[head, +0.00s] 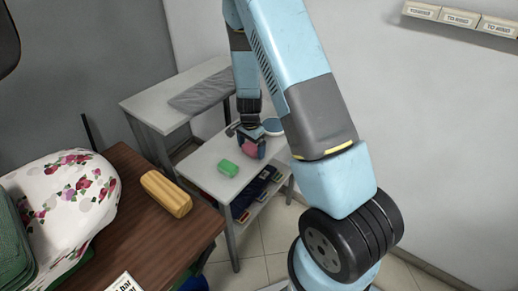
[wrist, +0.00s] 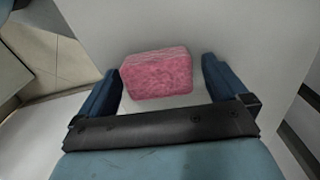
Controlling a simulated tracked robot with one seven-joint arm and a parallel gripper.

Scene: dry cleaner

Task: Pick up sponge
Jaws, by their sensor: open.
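A pink, rough-textured sponge (wrist: 158,74) lies on a pale table top in the wrist view. My gripper (wrist: 162,82) is open, with one blue finger on each side of the sponge. The left finger is close to the sponge's left edge; a small gap shows on the right. Whether either finger touches it, I cannot tell. In the head view the sponge (head: 249,149) shows partly behind my gripper (head: 252,142), which is low over the small white table (head: 205,175).
A green block (head: 228,169) sits left of the sponge, and a round blue-rimmed item (head: 273,126) is behind it. Dark and coloured items fill the shelf below. A brown table (head: 150,240) with a yellow block (head: 166,194) and flowered fabric (head: 65,195) stands at left.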

